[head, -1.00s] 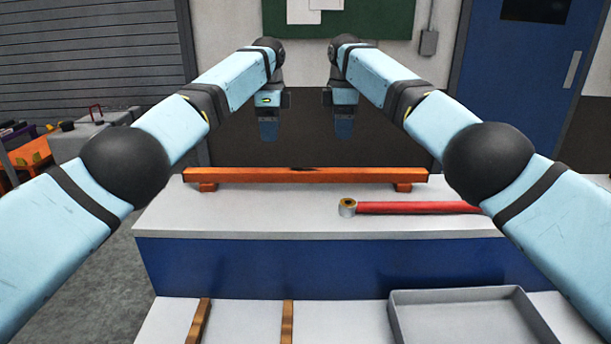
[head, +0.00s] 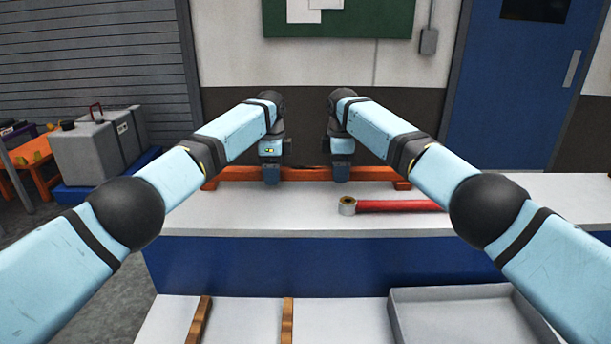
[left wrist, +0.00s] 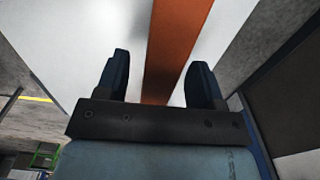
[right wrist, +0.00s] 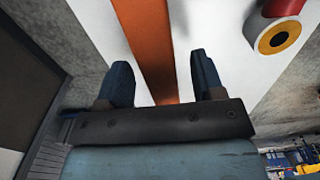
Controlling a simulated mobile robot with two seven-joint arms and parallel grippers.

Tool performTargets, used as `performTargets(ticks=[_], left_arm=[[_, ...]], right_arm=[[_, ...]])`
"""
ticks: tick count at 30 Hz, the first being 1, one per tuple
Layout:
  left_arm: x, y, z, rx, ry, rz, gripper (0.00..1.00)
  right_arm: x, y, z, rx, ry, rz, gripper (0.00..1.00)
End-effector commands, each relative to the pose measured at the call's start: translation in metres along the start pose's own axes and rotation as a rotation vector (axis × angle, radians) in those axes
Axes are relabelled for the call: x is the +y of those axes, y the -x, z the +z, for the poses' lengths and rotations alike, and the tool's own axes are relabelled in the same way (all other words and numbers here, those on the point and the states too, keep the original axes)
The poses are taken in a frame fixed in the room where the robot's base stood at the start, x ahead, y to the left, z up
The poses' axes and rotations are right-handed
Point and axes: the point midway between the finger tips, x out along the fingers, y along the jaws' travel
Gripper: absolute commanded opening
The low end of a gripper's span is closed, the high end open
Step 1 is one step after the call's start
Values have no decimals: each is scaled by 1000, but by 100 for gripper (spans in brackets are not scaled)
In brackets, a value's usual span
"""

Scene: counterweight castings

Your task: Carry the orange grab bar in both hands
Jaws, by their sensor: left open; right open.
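The orange grab bar (head: 377,173) lies across the back part of the white bench top, raised on two short orange feet. My left gripper (head: 271,181) is open at the bar, left of its middle. In the left wrist view the bar (left wrist: 174,50) runs between the open fingers (left wrist: 158,80). My right gripper (head: 341,178) is open at the bar, right of its middle.
A red roll (head: 400,206) with a pale end lies on the bench in front of the bar's right half. A grey tray (head: 470,295) and two wooden strips (head: 287,320) are on the nearer, lower surface. A grey case (head: 88,150) stands far left.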

Motion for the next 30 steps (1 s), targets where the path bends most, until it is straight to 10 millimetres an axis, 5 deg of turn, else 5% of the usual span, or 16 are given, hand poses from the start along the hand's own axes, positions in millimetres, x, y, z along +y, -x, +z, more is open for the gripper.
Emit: performTargets(ticks=[6,16,24,30], left_arm=[[0,-18,0,1,0,0,62],[0,-21,0,1,0,-1,62],[0,-20,0,1,0,-1,2],[0,-20,0,1,0,-1,0]], right_arm=[[0,-19,0,0,0,-1,62],[0,-21,0,0,0,0,62],[0,-21,0,0,0,0,2],[0,-21,0,0,0,0,0]])
